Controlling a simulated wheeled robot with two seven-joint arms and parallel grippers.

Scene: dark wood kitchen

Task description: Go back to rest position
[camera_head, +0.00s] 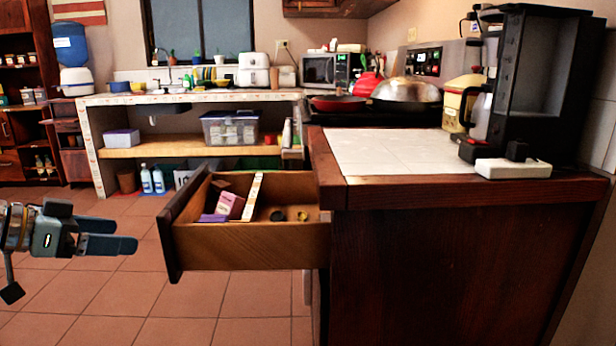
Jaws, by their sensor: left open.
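My left gripper (122,244) is at the left edge of the head view, with its two dark fingers pointing right. It is open and empty, in the air to the left of the open drawer (250,246). A gap shows between the fingertips and the drawer's dark front panel. My right gripper is not in view.
The drawer sticks out left from the dark wood counter (450,270) and holds a pink box (230,206) and small items. A black coffee maker (540,90) stands on the tiled top. A shelf unit (180,152) stands behind. The tiled floor (90,310) at lower left is clear.

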